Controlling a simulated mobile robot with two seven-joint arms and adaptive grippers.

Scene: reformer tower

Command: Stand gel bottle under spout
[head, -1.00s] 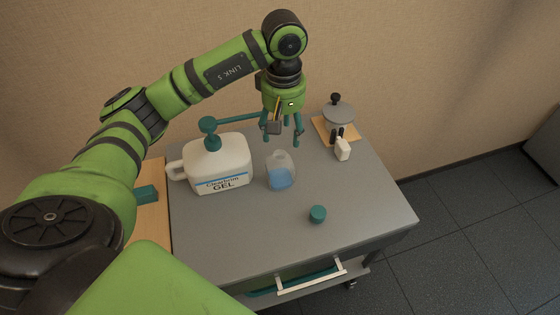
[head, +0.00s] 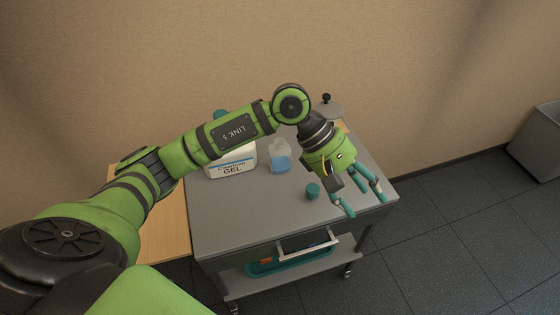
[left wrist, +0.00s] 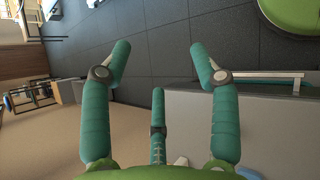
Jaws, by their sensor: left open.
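The gel bottle (head: 280,156), small and clear with blue gel in its lower part, stands upright on the grey cart top, right of the large white gel jug (head: 231,166). The jug's teal pump (head: 220,113) is mostly hidden behind my left arm, and its spout cannot be seen now. A teal cap (head: 313,191) lies on the cart in front of the bottle. My left gripper (head: 364,197) is open and empty, over the cart's right front edge, right of the cap. Its spread fingers also show in the left wrist view (left wrist: 160,58). My right gripper is out of view.
A grey-lidded pot (head: 328,109) at the back right is partly covered by my arm. A wooden surface (head: 165,222) adjoins the cart's left side. The cart's front has a drawer handle (head: 307,247). The front left of the cart top is clear.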

